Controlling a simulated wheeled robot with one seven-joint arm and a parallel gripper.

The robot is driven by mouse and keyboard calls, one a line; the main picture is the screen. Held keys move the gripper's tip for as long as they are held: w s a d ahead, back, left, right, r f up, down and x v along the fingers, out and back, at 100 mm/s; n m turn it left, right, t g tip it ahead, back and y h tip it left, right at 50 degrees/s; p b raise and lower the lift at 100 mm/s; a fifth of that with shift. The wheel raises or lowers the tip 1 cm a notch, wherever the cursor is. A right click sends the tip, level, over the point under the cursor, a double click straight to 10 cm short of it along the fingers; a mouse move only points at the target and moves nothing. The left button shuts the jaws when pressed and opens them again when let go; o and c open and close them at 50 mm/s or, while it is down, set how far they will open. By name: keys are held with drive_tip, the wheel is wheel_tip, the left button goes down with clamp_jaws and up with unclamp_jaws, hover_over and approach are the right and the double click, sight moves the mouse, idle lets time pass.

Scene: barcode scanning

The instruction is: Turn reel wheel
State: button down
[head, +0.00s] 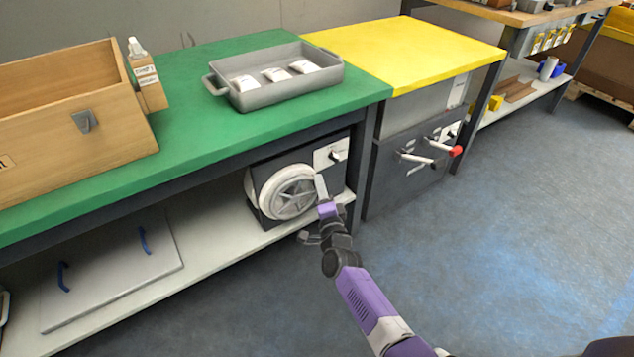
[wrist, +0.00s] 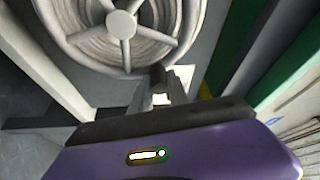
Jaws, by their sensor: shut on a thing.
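The reel wheel (head: 289,193) is a pale grey spoked wheel on the front of a dark box on the shelf under the green table. My gripper (head: 322,190) is at the wheel's right edge. In the wrist view the wheel's hub and spokes (wrist: 122,24) fill the upper left. There my gripper (wrist: 160,92) is shut on a small dark part at the wheel's lower rim. The fingers partly hide that part, and its exact shape cannot be told.
A white switch plate (head: 332,153) sits on the box beside the wheel. The green tabletop (head: 190,95) overhangs it. A grey tray (head: 290,95) with white packets and a wooden box (head: 70,140) stand on top. A grey panel (head: 110,275) lies on the shelf. The floor at right is clear.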

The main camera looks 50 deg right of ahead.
drive_tip(key=w+a+f+m+g+y+p, duration=0.1)
drive_tip(key=a+f+m+y+p, duration=0.3)
drive_tip(key=f+m+y, duration=0.5)
drive_tip(key=shift+w+a+f+m+g+p, duration=0.4)
drive_tip(key=shift+a+f+m, duration=0.85)
drive_tip(key=shift+m, duration=3.15)
drive_tip(key=shift+w, duration=0.1)
drive_tip(key=c, duration=1.3)
unclamp_jaws()
drive_tip(key=shift+f, duration=0.1)
drive_tip(key=shift+o, duration=0.2)
